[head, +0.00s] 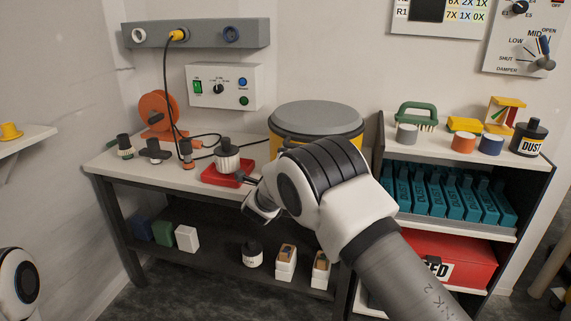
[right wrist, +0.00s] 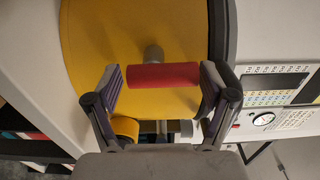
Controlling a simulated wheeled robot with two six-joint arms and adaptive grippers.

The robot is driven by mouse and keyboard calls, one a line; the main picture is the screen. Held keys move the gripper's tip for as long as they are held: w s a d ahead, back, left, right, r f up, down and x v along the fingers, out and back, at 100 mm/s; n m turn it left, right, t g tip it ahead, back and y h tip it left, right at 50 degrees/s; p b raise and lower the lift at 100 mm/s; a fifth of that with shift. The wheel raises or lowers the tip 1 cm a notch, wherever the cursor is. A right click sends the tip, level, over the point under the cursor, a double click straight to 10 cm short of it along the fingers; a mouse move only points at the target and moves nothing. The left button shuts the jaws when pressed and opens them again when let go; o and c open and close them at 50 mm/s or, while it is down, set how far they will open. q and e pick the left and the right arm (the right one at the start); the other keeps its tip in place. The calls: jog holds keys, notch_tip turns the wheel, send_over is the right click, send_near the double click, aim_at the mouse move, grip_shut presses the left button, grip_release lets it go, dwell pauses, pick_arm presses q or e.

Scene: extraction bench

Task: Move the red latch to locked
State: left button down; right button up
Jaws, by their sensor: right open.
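The red latch (right wrist: 165,76) is a short red bar on a grey stub, on the front of a yellow drum (right wrist: 135,40). In the right wrist view it lies crosswise between the fingertips of my right gripper (right wrist: 160,82). The gripper is open, one fingertip near each end of the bar; whether they touch it, I cannot tell. In the head view the yellow drum with grey lid (head: 318,115) stands on the bench, and my right gripper (head: 260,203) is in front of it, partly hidden by my arm. The latch is hidden there. My left gripper is out of view.
A red tray (head: 217,178) with a white-and-black fitting stands left of the drum. A black cable hangs from the wall rail (head: 200,33) to the bench. A shelf unit (head: 455,229) with teal items and a red box stands right. A yellow roll (right wrist: 125,128) shows below the latch.

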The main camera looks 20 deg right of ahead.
jog(key=shift+r, duration=0.25)
